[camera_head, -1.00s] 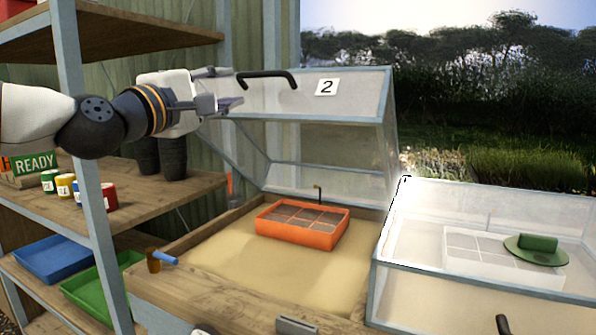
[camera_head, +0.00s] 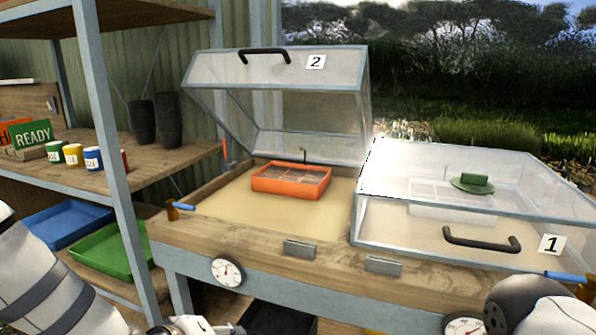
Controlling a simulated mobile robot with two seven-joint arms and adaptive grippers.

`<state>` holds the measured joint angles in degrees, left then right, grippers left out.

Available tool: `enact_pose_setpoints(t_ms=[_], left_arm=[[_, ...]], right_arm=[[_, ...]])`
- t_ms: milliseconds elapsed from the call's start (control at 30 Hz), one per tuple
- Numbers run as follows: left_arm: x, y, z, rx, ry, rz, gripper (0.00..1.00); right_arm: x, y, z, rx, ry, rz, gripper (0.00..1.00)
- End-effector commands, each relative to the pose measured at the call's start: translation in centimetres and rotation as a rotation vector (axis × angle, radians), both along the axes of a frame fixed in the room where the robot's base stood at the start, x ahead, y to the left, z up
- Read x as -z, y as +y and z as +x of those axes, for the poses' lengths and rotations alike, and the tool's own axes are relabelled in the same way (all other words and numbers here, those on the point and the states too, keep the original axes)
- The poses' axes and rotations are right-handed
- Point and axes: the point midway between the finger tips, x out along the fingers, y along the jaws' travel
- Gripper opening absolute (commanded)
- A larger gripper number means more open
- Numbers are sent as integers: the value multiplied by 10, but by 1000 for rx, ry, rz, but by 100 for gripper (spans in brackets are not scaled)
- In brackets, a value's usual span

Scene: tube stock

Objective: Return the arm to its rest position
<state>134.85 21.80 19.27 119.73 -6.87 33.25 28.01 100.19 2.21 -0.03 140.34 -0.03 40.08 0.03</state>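My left arm (camera_head: 50,285) is folded low at the lower left of the head view. A white part of it, seemingly at the gripper end, shows at the bottom edge; its fingers cannot be made out. My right arm (camera_head: 525,305) shows as a dark and white link at the lower right; its gripper is out of view. The lid of cold frame 2 (camera_head: 225,70) stands raised, with its black handle (camera_head: 264,52) free of any gripper. An orange seed tray (camera_head: 290,192) with a small sprout sits on the sand inside.
Cold frame 1 (camera_head: 470,228) is shut at the right, with a pale tray and a green object inside. Wooden shelves (camera_head: 180,160) at the left hold black pots, coloured tins, a READY sign and blue and green trays. A post stands near my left arm.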

Motion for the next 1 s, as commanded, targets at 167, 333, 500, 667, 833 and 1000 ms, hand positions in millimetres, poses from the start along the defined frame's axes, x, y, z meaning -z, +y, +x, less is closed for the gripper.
enact_pose_setpoints(t_ms=[167, 333, 500, 667, 833, 1000], left_arm=[[106, 20, -142, 201, 283, 226, 31], [152, 56, -289, 441, 546, 406, 31], [153, 87, -383, 625, 713, 502, 31], [150, 95, -406, 679, 756, 526, 31], [150, 95, -406, 677, 755, 524, 31], [150, 95, -405, 675, 755, 523, 31]], right_arm=[[-6, 0, 7, 0, -23, 0, 87], [-11, 0, 11, 0, -40, 0, 87], [-13, 0, 14, 1, -50, 0, 87], [-14, 0, 14, 1, -50, 0, 87], [-14, 0, 14, 1, -49, 0, 87], [-13, 0, 14, 1, -49, 0, 87]])
